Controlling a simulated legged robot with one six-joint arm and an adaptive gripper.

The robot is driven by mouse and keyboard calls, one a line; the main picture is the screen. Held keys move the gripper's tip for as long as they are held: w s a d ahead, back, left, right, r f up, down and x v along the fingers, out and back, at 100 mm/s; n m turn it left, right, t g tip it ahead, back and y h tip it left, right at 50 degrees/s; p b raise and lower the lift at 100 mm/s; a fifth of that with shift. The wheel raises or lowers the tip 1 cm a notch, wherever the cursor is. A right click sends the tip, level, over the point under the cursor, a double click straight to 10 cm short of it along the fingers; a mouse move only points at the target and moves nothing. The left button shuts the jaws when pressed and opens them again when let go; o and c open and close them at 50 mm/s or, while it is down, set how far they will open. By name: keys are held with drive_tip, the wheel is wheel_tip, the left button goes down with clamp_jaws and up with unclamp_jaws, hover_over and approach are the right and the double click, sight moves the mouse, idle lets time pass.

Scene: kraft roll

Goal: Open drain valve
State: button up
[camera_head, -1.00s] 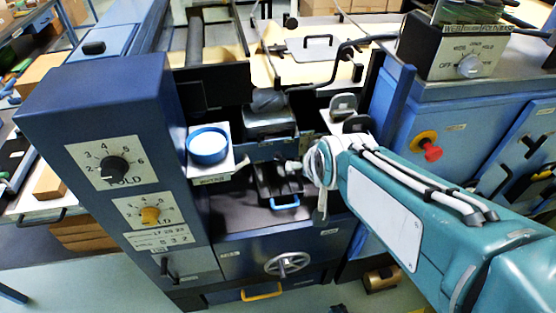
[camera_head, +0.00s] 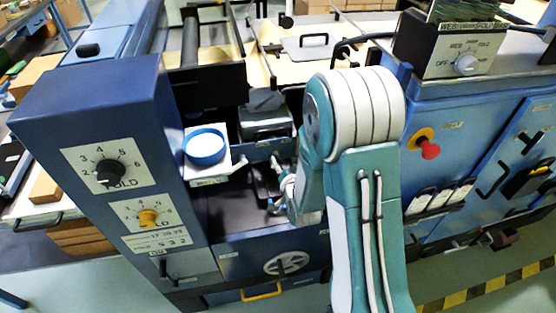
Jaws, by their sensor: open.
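No part is legibly marked as the drain valve. A light spoked handwheel (camera_head: 288,263) is on the low front of the blue machine, partly covered on its right by my teal and white arm. A red knob on a yellow disc (camera_head: 429,149) is on the right cabinet, to the right of my arm. My gripper (camera_head: 278,198) is small and partly hidden at the end of my arm, in the recess above the handwheel. It is open, and I see nothing held in it.
A blue-rimmed round dish (camera_head: 206,146) sits on a white bracket left of my gripper. The dial column (camera_head: 110,130) stands at left. A yellow handle (camera_head: 262,291) is below the handwheel. Open floor with a striped strip (camera_head: 485,290) lies at right.

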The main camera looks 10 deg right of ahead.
sight(278, 162)
wheel_tip(278, 162, down, 7)
drive_tip(key=s+m+t, duration=0.2)
drive_tip(key=s+t, duration=0.1)
drive_tip(key=w, duration=1.1)
drive_tip(key=shift+a+r, duration=0.1)
drive_tip(key=shift+r, duration=0.1)
drive_tip(key=c, duration=1)
